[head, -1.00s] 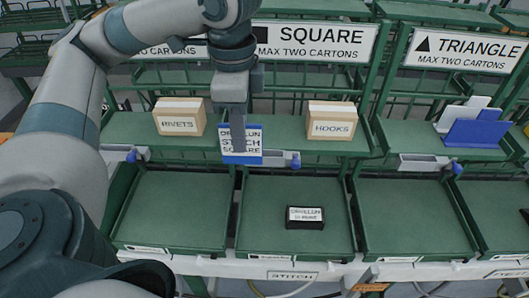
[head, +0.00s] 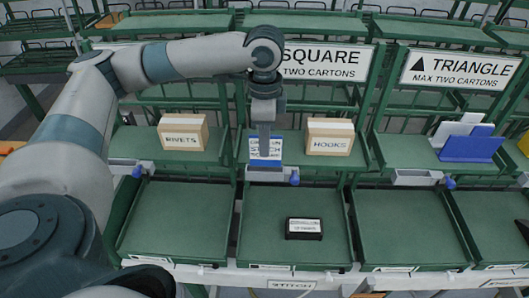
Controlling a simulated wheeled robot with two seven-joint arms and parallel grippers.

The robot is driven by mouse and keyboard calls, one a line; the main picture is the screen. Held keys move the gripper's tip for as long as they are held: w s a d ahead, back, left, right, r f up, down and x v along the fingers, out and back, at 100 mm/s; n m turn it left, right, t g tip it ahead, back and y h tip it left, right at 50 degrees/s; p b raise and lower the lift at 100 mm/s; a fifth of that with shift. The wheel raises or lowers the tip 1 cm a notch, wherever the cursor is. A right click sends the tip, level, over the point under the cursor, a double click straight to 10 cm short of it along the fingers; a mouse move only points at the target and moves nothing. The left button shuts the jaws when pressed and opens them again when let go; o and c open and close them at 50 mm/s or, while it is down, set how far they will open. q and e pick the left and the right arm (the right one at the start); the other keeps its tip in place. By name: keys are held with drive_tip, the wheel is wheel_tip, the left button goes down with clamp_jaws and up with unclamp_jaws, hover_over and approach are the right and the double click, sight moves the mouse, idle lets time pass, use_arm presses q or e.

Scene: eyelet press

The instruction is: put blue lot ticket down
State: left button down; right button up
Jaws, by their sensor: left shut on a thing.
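The blue lot ticket (head: 264,162) is a blue-edged card with a white printed face, partly covered by the finger in front of it. My left gripper (head: 264,147) points down and is shut on the ticket, holding it roughly upright. The ticket is at the front of the green shelf under the SQUARE sign (head: 325,62), between the RIVETS carton (head: 183,134) and the HOOKS carton (head: 330,137). It is just above a small grey holder (head: 262,176) on the shelf's front edge. I cannot tell whether they touch. My right gripper is not in view.
A dark labelled block (head: 304,229) lies in the green tray (head: 265,215) below. White cards and a blue card (head: 472,149) stand on the shelf under the TRIANGLE sign (head: 463,69). Similar grey holders with blue knobs line the shelf front (head: 415,178).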

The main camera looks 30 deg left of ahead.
sight(265, 165)
use_arm(q)
drive_tip(key=shift+f+p, duration=0.5)
drive_tip(key=shift+f, duration=0.1)
wheel_tip(265, 165, down, 2)
drive_tip(key=shift+p, duration=0.55)
drive_tip(key=shift+f, duration=0.4)
drive_tip(key=shift+f, duration=0.15)
drive_tip(key=c, duration=1.9)
unclamp_jaws()
drive_tip(key=shift+c, duration=0.2)
